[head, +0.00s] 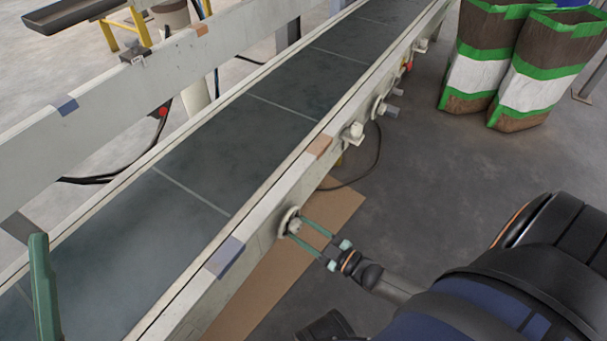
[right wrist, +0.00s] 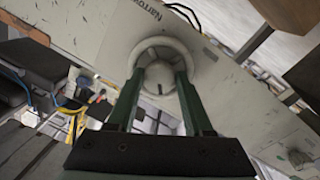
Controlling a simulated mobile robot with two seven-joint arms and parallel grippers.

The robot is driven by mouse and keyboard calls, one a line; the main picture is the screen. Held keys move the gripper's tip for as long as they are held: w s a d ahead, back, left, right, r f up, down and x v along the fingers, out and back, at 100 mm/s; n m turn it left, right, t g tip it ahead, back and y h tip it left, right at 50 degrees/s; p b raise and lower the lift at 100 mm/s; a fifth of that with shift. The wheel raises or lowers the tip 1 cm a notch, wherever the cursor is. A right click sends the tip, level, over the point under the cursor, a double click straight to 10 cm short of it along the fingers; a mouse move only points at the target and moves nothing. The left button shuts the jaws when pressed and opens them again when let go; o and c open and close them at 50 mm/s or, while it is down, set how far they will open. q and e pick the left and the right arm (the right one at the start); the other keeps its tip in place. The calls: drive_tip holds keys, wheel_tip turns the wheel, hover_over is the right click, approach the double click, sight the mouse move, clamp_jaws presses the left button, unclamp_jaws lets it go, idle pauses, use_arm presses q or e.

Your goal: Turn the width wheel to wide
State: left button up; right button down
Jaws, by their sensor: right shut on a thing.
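The width wheel (head: 289,220) is a small pale round knob on the near side wall of the conveyor. In the right wrist view the wheel (right wrist: 160,72) shows as a whitish disc with a short dark mark low on its face. A printed "Narrow" label (right wrist: 147,12) sits above it; no "wide" label can be read. My right gripper (head: 296,229) reaches in from the lower right, its two green fingers shut on the wheel, one on each side. A green upright piece (head: 43,287) at the lower left edge looks like a finger of my left gripper; its state cannot be told.
The conveyor belt (head: 218,160) runs diagonally between pale side rails. More knobs (head: 353,133) stick out farther along the near wall. Brown cardboard (head: 270,290) lies on the floor below. Filled bags (head: 482,60) stand at the upper right. The floor between is mostly clear.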

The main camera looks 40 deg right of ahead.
drive_tip(key=n+b, duration=0.1)
drive_tip(key=n, duration=0.4)
drive_tip(key=shift+d+f+n, duration=0.1)
drive_tip(key=shift+f+n, duration=0.05)
drive_tip(key=shift+n, duration=0.25)
drive_tip(key=n+b, duration=0.1)
drive_tip(key=n, duration=0.3)
drive_tip(key=shift+n+y, duration=0.4)
drive_tip(key=n, duration=0.6)
drive_tip(key=shift+d+r+y, duration=0.1)
drive_tip(key=shift+r+y, duration=0.1)
drive_tip(key=shift+y, duration=0.1)
drive_tip(key=n+y, duration=0.1)
drive_tip(key=n, duration=0.5)
drive_tip(key=shift+n, duration=0.3)
drive_tip(key=shift+c, duration=1.5)
unclamp_jaws()
drive_tip(key=shift+r, duration=0.1)
drive_tip(key=r+v, duration=0.1)
drive_tip(key=v, duration=1.1)
drive_tip(key=shift+s+f+p, duration=0.2)
drive_tip(key=shift+f+p, duration=0.15)
drive_tip(key=shift+p, duration=0.1)
